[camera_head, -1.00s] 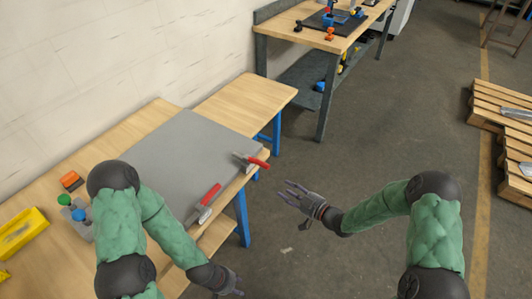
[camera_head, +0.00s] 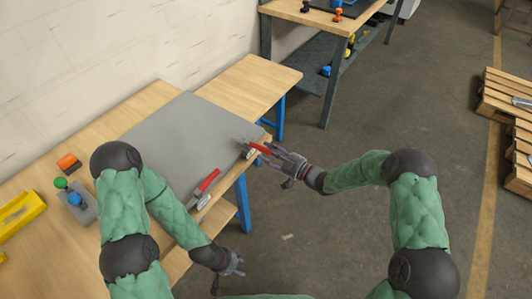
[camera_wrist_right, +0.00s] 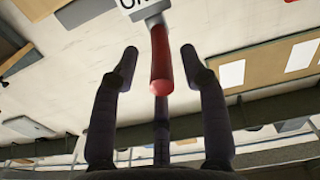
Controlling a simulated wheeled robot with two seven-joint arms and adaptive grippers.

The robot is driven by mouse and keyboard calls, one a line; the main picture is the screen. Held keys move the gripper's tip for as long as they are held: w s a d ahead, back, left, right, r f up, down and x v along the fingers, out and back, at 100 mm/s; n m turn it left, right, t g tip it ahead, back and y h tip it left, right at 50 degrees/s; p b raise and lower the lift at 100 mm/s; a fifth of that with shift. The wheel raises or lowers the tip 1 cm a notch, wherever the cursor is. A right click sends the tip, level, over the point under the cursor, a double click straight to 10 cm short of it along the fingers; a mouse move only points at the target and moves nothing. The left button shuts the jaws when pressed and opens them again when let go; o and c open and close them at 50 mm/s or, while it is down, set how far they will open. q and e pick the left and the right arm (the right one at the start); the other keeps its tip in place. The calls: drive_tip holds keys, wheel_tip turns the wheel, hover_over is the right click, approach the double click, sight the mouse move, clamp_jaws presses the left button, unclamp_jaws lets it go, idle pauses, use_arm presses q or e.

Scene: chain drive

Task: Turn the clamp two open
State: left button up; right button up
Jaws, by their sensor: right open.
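Two clamps with red handles sit along the right edge of the grey plate (camera_head: 165,140). The near clamp (camera_head: 208,182) has its handle slanting along the edge. The far clamp (camera_head: 258,147) has its handle pointing out past the table edge. I cannot tell from a label which is clamp two. My right gripper (camera_head: 272,157) is open at the far clamp's handle. In the right wrist view a red handle (camera_wrist_right: 161,65) stands between the spread fingers, with visible gaps on both sides. My left gripper (camera_head: 228,277) hangs low beside the table, empty, its fingers apart.
A yellow bin (camera_head: 20,215), an orange block (camera_head: 68,162) and a grey holder with green and blue knobs (camera_head: 78,205) are on the table's left. A second workbench (camera_head: 305,14) stands behind. Pallets (camera_head: 505,100) lie at the right. The floor between is clear.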

drive_tip(key=shift+w+a, duration=0.35)
drive_tip(key=shift+a, duration=0.15)
clamp_jaws()
